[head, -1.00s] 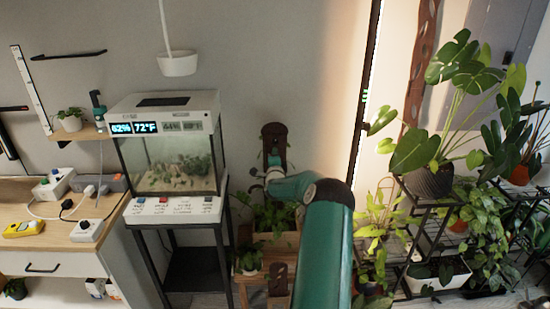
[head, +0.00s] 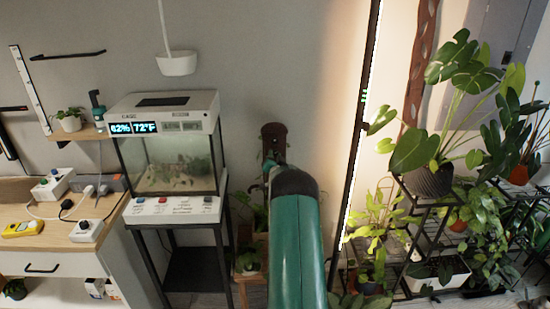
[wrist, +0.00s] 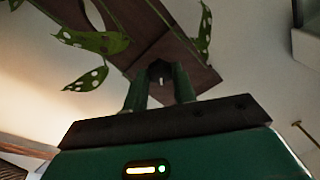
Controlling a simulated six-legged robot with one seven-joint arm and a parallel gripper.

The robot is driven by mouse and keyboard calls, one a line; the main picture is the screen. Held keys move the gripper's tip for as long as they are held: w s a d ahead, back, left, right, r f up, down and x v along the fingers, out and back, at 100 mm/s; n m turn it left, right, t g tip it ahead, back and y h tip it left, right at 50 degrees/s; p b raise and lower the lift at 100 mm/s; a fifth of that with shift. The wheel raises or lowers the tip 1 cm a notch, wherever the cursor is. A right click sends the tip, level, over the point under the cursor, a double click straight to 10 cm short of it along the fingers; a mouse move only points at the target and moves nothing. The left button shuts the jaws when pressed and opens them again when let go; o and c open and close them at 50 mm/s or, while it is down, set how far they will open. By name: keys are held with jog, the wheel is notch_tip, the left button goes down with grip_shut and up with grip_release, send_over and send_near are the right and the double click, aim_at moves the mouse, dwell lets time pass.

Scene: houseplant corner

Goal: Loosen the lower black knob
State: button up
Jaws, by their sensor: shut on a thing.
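A dark knob (wrist: 159,68) sits against a brown wooden board (wrist: 187,62) in the wrist view. My gripper (wrist: 160,83) has its two green fingers on either side of the knob, shut on it. The fingers cover part of the knob, and I cannot tell whether it has turned. The head view shows the upper part of a brown board (head: 273,137) on the wall; my green arm hides the gripper, the knob and whatever is below.
Spotted, holed leaves (wrist: 92,40) hang beside the board near my gripper. A glass terrarium (head: 172,160) on a black stand is left of my arm. A plant rack (head: 425,235) with several pots stands at the right. A dark vertical post (head: 362,120) rises between.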

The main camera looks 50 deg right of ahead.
jog(key=n, duration=0.4)
jog(key=shift+n, duration=0.4)
jog(key=shift+n+y, duration=0.4)
jog(key=shift+n, duration=1.2)
jog(key=shift+s, duration=0.1)
jog(key=o, duration=1)
jog(key=v, duration=1.3)
jog(key=shift+s+a, duration=0.2)
jog(key=shift+s, duration=0.1)
